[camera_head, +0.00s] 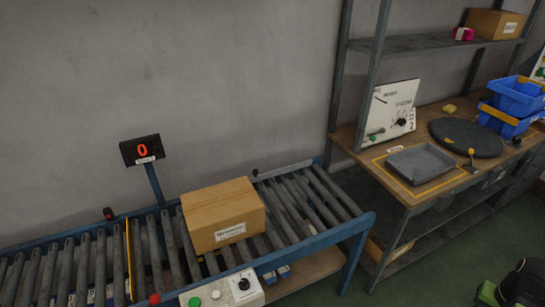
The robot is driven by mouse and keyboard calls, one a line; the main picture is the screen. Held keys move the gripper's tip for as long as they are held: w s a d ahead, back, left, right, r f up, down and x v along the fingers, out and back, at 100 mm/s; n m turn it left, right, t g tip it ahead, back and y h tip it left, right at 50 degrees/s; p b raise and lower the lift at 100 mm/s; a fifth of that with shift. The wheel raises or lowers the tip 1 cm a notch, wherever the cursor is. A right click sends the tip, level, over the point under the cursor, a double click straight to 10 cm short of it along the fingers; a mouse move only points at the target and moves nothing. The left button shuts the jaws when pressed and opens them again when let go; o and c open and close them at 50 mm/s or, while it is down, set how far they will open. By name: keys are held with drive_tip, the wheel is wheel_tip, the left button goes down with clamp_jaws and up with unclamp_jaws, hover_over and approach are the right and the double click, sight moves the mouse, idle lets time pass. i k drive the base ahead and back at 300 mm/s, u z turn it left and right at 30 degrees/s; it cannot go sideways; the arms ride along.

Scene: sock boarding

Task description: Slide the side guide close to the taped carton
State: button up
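The taped carton (222,214) is a closed brown box with a white label on its front face. It sits on the rollers of the blue-framed conveyor (362,226), slightly turned. A grey rail (286,170) with a black knob (255,172) runs along the conveyor's back edge, behind and right of the carton; it looks like the side guide, with a gap between it and the carton. A thin yellow bar (128,262) crosses the rollers left of the carton. I cannot make out my gripper in this view.
A display reading 0 (142,150) stands behind the conveyor. A button box (222,291) is at its front edge. The right bench holds a grey tray (421,163), a dark round disc (466,138) and blue bins (517,95). A dark object (525,284) is cut off at lower right.

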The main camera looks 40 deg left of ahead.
sight(254, 178)
drive_tip(key=i, duration=0.65)
drive_tip(key=u, duration=0.45)
drive_tip(key=k, duration=0.15)
drive_tip(key=u, duration=2.85)
drive_tip(key=i, duration=1)
drive_tip(key=u, duration=0.2)
